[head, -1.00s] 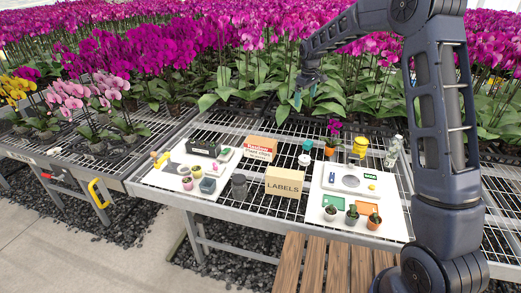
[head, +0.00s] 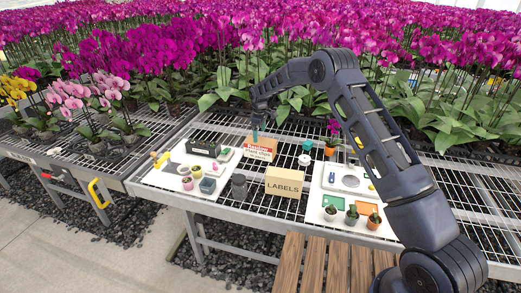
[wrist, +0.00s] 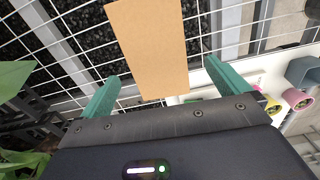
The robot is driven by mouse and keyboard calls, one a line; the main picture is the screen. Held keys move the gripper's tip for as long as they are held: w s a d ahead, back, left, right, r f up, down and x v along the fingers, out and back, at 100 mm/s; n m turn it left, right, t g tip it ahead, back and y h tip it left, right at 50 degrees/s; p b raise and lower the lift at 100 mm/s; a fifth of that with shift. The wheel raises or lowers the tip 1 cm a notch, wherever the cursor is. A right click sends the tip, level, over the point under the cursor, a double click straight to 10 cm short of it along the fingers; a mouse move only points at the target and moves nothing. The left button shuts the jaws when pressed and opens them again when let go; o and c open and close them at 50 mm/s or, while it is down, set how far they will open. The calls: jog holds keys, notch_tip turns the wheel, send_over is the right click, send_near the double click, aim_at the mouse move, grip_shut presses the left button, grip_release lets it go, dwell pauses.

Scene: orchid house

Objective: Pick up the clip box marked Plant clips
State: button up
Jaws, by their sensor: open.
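The clip box marked Plant clips (head: 259,153) is a brown cardboard box with a red and white label. It stands on the mesh bench behind the LABELS box. My gripper (head: 256,134) is right above it in the head view, fingers pointing down. In the wrist view, the plain brown top of the box (wrist: 150,45) shows between and beyond the two teal fingers of my gripper (wrist: 162,72). The fingers are apart and hold nothing. I cannot tell how much height is left between fingertips and box.
The LABELS box (head: 284,182) stands in front. A white jar (head: 304,160) and another white board (head: 328,201) are to the right. Orchids crowd behind.

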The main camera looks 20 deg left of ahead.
aim_at(260, 142)
notch_tip(260, 142, down, 5)
jog(key=shift+d+r, duration=0.1)
jog(key=shift+r, duration=0.05)
jog(key=shift+w+d+f, duration=0.1)
jog(key=shift+w+f, duration=0.05)
jog(key=shift+f, duration=1.25)
jog(key=shift+w+f, duration=0.1)
jog(key=shift+f, duration=1.3)
jog(key=shift+c, duration=0.2)
jog(key=c, duration=1.1)
